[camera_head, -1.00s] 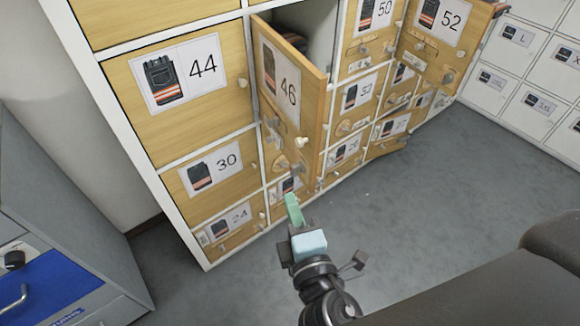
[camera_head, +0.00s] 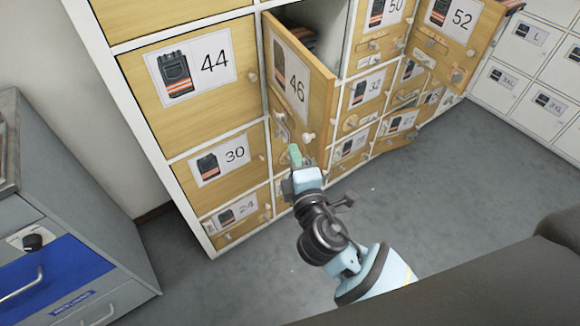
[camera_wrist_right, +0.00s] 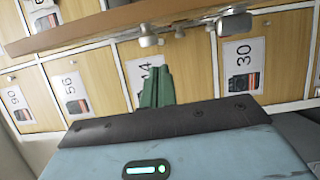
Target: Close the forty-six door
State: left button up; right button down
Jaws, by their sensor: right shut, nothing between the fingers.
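The forty-six door (camera_head: 293,78) is a wooden locker door standing open, swung out from its compartment (camera_head: 318,30). Dark folded stuff shows inside behind it. The door has a round knob (camera_head: 308,137) near its lower free edge. My right gripper (camera_head: 296,156) is shut and empty, its green fingers just below the door's lower edge by the knob. In the right wrist view the green fingers (camera_wrist_right: 156,86) are together, and the door's edge (camera_wrist_right: 110,25) runs across above them with metal knobs beside it. Whether they touch the door I cannot tell. My left gripper is not in view.
Doors 44 (camera_head: 190,68), 30 (camera_head: 215,160) and 24 (camera_head: 237,211) are shut to the left. The fifty-two door (camera_head: 450,28) stands open at the right. A grey cabinet with a blue drawer (camera_head: 55,278) is at the lower left. The grey floor (camera_head: 440,200) is clear.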

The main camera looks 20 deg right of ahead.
jog(key=shift+w+d, duration=0.15)
jog(key=shift+d, duration=0.75)
